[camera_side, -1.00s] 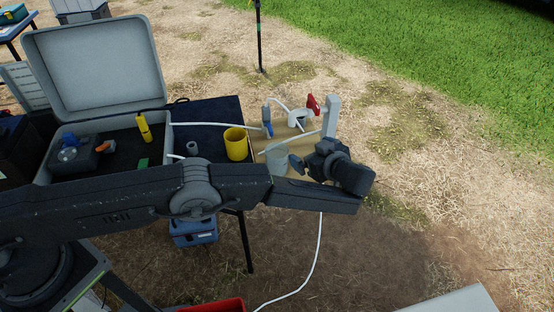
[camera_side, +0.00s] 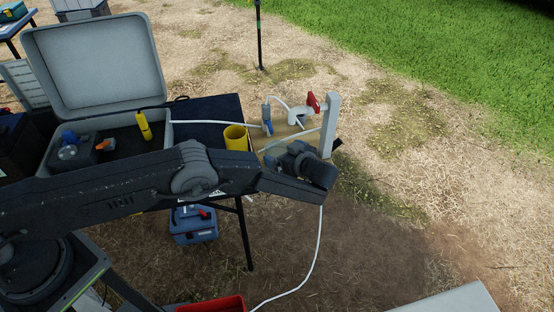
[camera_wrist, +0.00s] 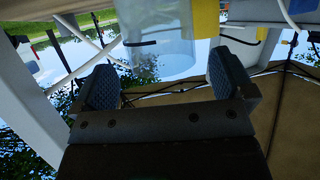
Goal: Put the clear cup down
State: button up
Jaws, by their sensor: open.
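The clear cup (camera_wrist: 160,48) shows in the wrist view, ahead of and between the two blue ribbed finger pads. My gripper (camera_wrist: 165,82) is open, with a gap to the pad on each side; I cannot tell how far the cup reaches between them. What the cup's base rests on is not clear.
A yellow cup (camera_side: 235,137) stands left of my wrist. A white post (camera_side: 330,125) with a red handle (camera_side: 313,103) and a blue-grey fitting (camera_side: 267,118) with white tubing stand close behind. An open grey case (camera_side: 95,60) is at the left.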

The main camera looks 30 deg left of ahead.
aim_at(271, 147)
jog(key=x, duration=0.3)
jog(key=shift+a+f, duration=0.1)
jog(key=shift+a, duration=0.25)
jog(key=shift+c, duration=0.3)
jog(key=c, duration=1)
